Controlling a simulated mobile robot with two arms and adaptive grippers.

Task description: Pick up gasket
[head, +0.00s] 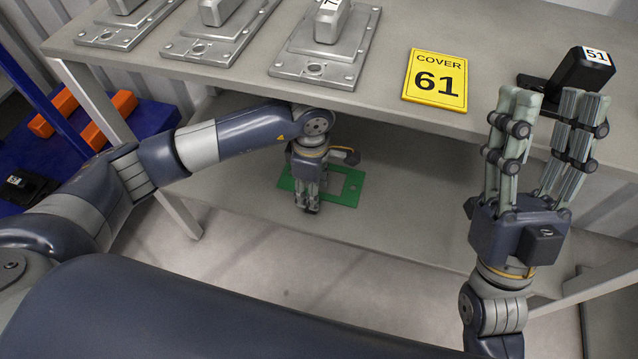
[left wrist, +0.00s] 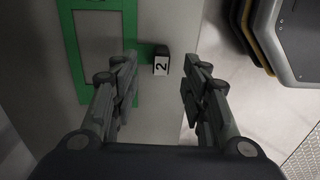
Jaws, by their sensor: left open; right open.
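The gasket (head: 352,191) is a flat green rectangular frame lying on the lower shelf. It also shows at the upper left of the left wrist view (left wrist: 130,28). A small black block with a white label "2" (left wrist: 161,64) is beside its right edge there; I cannot tell whether they are joined. My left gripper (head: 309,206) points down over the gasket and hides part of it. In the left wrist view its fingers (left wrist: 160,85) are apart, with the block between and beyond their tips. My right gripper (head: 546,100) is open and empty, fingers up, in front of the table's right side.
The upper tabletop (head: 385,55) overhangs the lower shelf (head: 420,205). On top are several grey metal parts (head: 320,55), a yellow "COVER 61" sign (head: 435,79) and a black piece labelled "51" (head: 578,72) near my right gripper. A blue pallet with orange blocks (head: 108,118) is at left.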

